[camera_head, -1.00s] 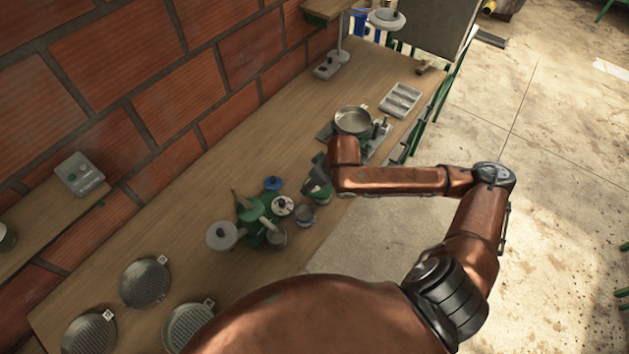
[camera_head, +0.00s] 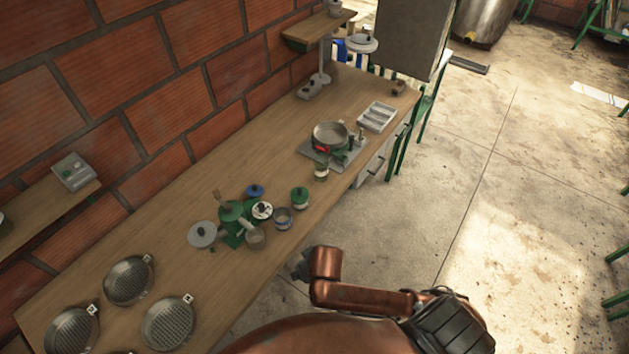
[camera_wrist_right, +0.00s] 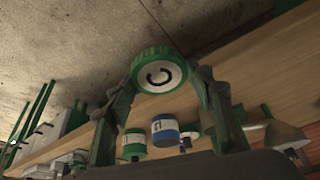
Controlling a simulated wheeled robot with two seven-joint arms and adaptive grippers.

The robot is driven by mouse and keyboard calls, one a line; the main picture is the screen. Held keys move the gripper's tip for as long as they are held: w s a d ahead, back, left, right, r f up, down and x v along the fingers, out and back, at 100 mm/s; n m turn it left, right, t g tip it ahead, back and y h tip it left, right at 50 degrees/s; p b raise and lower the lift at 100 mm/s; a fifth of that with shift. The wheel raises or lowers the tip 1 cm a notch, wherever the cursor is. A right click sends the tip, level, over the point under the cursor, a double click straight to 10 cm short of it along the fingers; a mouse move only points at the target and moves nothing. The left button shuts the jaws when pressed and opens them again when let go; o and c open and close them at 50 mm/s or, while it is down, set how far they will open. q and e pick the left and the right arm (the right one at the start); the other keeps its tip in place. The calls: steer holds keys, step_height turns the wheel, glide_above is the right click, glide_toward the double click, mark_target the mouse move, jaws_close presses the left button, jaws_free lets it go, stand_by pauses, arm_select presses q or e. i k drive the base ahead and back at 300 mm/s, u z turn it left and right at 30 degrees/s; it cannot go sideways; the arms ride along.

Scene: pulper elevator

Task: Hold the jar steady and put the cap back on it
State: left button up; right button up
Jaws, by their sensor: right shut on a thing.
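My right gripper (camera_wrist_right: 168,76) is shut on a round green-rimmed cap (camera_wrist_right: 158,72), whose white face with a dark curved mark points at the camera. The cap is in the air, clear of the counter. In the head view my right arm is at the bottom, and its gripper is mostly hidden. An open-topped jar (camera_head: 283,220) stands on the counter near its front edge. A jar with a green top (camera_head: 300,197) stands beside it, and another green-marked jar (camera_head: 321,170) stands by the scale. The wrist view shows a blue-labelled jar (camera_wrist_right: 165,131) and a green-labelled jar (camera_wrist_right: 133,146). My left gripper is out of view.
A green stand (camera_head: 233,213) with lids and a scoop stands left of the jars. Several round sieves (camera_head: 168,322) lie at the near left. A pan (camera_head: 329,135) sits on the scale (camera_head: 345,156), with a grey tray (camera_head: 377,116) beyond. The brick wall bounds the counter.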

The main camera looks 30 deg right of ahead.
mark_target(321, 160)
steer(key=k, duration=0.55)
steer(key=z, duration=2.55)
steer(key=i, duration=2.65)
steer(key=u, duration=1.95)
